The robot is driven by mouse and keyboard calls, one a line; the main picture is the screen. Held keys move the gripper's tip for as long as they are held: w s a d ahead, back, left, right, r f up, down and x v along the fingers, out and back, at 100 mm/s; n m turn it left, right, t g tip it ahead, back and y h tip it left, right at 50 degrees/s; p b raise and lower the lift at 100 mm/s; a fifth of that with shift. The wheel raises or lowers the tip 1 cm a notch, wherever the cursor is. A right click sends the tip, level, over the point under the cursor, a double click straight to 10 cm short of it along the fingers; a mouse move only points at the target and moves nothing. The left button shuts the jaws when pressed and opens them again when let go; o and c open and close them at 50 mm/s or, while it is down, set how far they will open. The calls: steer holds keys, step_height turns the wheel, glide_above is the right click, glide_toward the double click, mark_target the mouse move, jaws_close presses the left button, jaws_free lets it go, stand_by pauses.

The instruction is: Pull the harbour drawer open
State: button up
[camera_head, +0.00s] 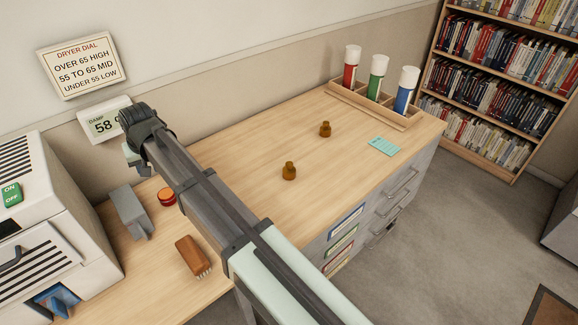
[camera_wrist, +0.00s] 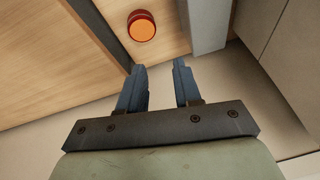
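The cabinet's front, in the head view, has a stack of drawers with bar handles, the top handle (camera_head: 402,183), the middle handle (camera_head: 391,206) and the lowest handle (camera_head: 381,235). Toward the left of this front are a blue-edged label (camera_head: 346,221), a green-edged label (camera_head: 341,240) and a red-edged label (camera_head: 338,260). Their writing is too small to read, so I cannot tell which drawer is harbour. The drawers look shut. My gripper, at the far left near the wall and away from the drawers, shows open and empty in the wrist view (camera_wrist: 157,68).
My arm crosses the wooden worktop (camera_head: 255,145). The floor before the drawers is clear.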

steer(key=w+d+f+m+y, duration=0.1)
steer(key=w+d+m+y, duration=0.15)
steer(key=w+d, duration=0.85)
steer(key=w+d+f+m+y, duration=0.1)
steer(key=w+d+m, duration=0.2)
steer(key=d, duration=1.7)
steer(key=w+d+f+m+y, duration=0.1)
steer(key=w+d+m+y, duration=0.15)
steer(key=w+d, duration=0.85)
steer(key=s+d+r+m+t+y, duration=0.1)
steer(key=s+d+r+m+t, duration=0.3)
steer(key=d, duration=1.3)
steer(key=s+d+f+m+t, duration=0.15)
steer(key=s+d, duration=0.35)
steer(key=d, duration=1.1)
steer(key=s+d+r+m+t+y, duration=0.1)
steer(key=s+d+r+m+t, duration=0.3)
steer(key=d, duration=1.3)
steer(key=n, duration=0.1)
glide_toward(405, 184)
steer(key=shift+g, duration=0.45)
steer(key=x, duration=1)
steer(key=shift+w+d, duration=0.1)
steer(key=shift+w, duration=0.05)
jaws_close()
